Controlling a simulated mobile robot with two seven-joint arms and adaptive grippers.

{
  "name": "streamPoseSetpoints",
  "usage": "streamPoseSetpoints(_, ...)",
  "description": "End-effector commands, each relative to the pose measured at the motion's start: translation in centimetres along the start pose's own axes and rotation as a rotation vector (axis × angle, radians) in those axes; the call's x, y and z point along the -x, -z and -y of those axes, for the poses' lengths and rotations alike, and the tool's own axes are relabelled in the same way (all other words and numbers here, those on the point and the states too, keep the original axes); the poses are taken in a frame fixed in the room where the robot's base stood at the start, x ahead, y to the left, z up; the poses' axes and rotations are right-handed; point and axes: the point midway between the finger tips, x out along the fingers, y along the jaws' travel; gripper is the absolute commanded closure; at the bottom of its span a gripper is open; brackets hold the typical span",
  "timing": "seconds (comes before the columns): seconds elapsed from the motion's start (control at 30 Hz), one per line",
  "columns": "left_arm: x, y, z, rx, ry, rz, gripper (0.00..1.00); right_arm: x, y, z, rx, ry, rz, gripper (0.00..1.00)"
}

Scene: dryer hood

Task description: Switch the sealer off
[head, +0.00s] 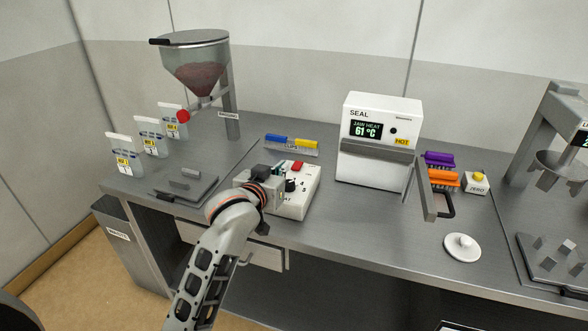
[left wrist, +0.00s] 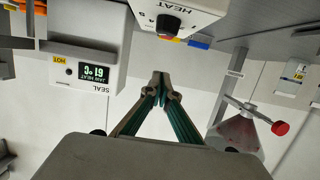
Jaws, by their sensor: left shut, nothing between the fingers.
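The sealer (head: 375,170) is a white box on the bench, with a display reading JAW HEAT 61 °C and a yellow HOT label. It shows upside down in the left wrist view (left wrist: 100,35). A white control box (head: 296,207) stands left of it, with a black knob (head: 290,185) and a red part (head: 297,165) on top. The wrist view shows its HEAT label and the knob (left wrist: 169,22). My left gripper (left wrist: 160,76) is shut and empty, close beside the control box; in the head view the wrist partly hides the box. My right gripper is out of view.
A hopper (head: 195,65) and several labelled bags (head: 125,157) stand at the left. Blue and yellow clips (head: 291,142) lie behind the control box. A white round lid (head: 461,247) lies at the right.

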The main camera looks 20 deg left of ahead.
Motion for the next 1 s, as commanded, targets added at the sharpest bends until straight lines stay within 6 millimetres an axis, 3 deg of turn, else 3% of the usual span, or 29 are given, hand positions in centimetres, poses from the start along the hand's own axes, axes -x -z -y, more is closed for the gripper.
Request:
streamPoseSetpoints(0.33,-1.1,-0.1,0.0,-0.003,0.001,0.002,1.0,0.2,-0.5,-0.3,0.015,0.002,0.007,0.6)
streamPoseSetpoints(0.87,-10.0,-0.1,0.0,-0.003,0.001,0.002,1.0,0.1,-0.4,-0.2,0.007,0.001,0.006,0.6)
streamPoseSetpoints(1.0,-10.5,-2.3,0.1,-0.004,0.001,0.005,1.0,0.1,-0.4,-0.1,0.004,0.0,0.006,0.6)
